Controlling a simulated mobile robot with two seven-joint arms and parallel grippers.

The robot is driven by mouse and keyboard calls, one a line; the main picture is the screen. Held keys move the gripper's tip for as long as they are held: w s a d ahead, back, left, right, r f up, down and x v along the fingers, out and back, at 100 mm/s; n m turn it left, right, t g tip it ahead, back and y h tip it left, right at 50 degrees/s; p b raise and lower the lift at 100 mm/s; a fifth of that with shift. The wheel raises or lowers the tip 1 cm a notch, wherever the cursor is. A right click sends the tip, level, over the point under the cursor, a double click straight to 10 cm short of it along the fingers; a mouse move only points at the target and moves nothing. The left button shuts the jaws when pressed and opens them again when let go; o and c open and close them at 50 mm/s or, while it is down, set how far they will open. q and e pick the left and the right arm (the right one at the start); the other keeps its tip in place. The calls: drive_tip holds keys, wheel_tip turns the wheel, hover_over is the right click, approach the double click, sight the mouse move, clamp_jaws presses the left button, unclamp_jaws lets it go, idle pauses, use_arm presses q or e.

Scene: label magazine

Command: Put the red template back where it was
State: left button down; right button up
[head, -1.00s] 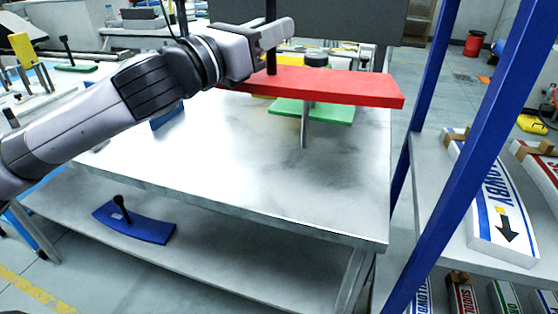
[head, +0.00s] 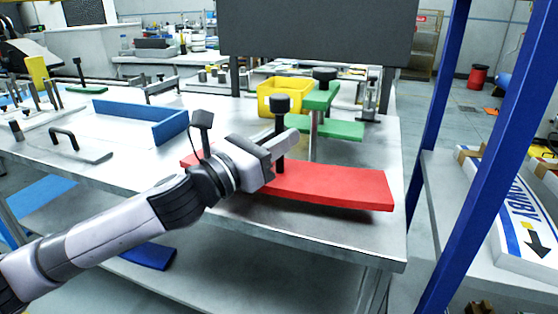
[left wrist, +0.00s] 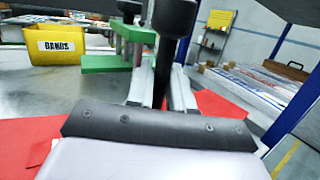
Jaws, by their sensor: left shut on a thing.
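The red template (head: 335,186) is a long, slightly curved red plate with an upright black knobbed handle (head: 280,106). It lies flat and level over the front right part of the grey table (head: 330,228). A dark shadow runs under its front edge; I cannot tell whether it touches the table. My left gripper (head: 281,152) is shut on the handle, just above the plate. In the left wrist view the fingers (left wrist: 163,88) close around the black handle (left wrist: 174,18), and red plate (left wrist: 38,137) shows on both sides. My right gripper is not in view.
Behind the template stand a green stand (head: 318,100) and a yellow bin (head: 284,98). A blue angled rail (head: 140,122) lies to the left. A blue post (head: 440,120) and a shelf of boxed signs (head: 525,220) stand to the right. A dark panel (head: 320,30) rises behind.

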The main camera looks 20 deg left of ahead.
sight(279, 172)
use_arm(q)
drive_tip(key=shift+f+b, duration=0.4)
drive_tip(key=shift+f, duration=1.15)
drive_tip(key=shift+f, duration=0.1)
drive_tip(key=shift+f, duration=0.15)
drive_tip(key=c, duration=1)
unclamp_jaws()
drive_tip(key=b+v, duration=0.2)
drive_tip(key=v, duration=0.7)
drive_tip(key=shift+s+a+f, duration=0.15)
drive_tip(key=shift+s+a, duration=0.1)
drive_tip(key=shift+s, duration=0.05)
drive_tip(key=shift+b+v, duration=0.6)
drive_tip(key=shift+v, duration=0.45)
